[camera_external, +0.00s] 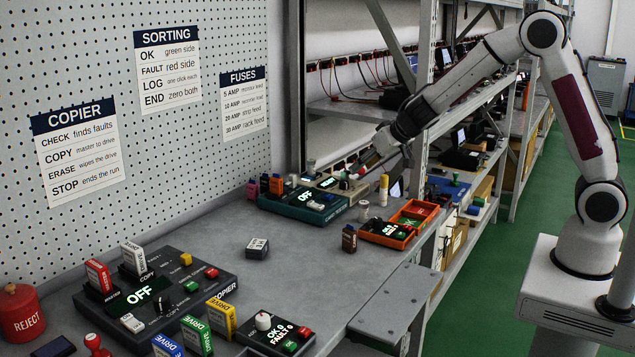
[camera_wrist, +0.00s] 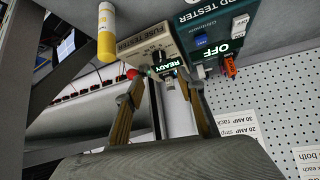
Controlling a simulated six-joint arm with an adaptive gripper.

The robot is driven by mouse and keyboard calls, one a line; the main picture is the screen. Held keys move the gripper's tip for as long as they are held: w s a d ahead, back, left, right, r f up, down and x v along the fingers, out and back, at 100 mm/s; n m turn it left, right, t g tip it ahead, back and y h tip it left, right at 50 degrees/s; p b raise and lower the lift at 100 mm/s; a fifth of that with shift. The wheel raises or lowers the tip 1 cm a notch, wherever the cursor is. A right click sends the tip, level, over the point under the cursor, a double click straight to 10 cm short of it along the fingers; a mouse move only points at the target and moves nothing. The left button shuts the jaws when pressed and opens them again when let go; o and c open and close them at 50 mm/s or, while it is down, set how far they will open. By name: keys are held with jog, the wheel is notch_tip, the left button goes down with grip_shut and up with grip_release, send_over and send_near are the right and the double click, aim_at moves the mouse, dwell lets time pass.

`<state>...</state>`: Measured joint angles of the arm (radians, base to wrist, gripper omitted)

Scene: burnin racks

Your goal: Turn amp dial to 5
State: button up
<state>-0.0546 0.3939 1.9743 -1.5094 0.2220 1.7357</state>
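The fuse tester (camera_wrist: 151,36) is a cream box with a green-lit READY display (camera_wrist: 169,66). It stands at the back of the bench and also shows in the external view (camera_external: 353,194). A small dark knob, probably the amp dial (camera_wrist: 156,55), is beside the display; its setting is too small to read. My gripper (camera_wrist: 163,82) is at the tester's front face, its two fingers apart with nothing held between them. In the external view my gripper (camera_external: 357,170) is just above the tester and partly covers it. I cannot tell whether a finger touches the dial.
A teal board tester (camera_external: 290,207) reading OFF adjoins the fuse tester. A yellow-and-white cylinder (camera_external: 383,189) stands close to its right. An orange tray (camera_external: 414,212) is in front. The copier (camera_external: 190,268) is front left. The middle bench is mostly clear, with one small grey block (camera_external: 257,248).

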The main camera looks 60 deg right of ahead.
jog(key=shift+v, duration=1.1)
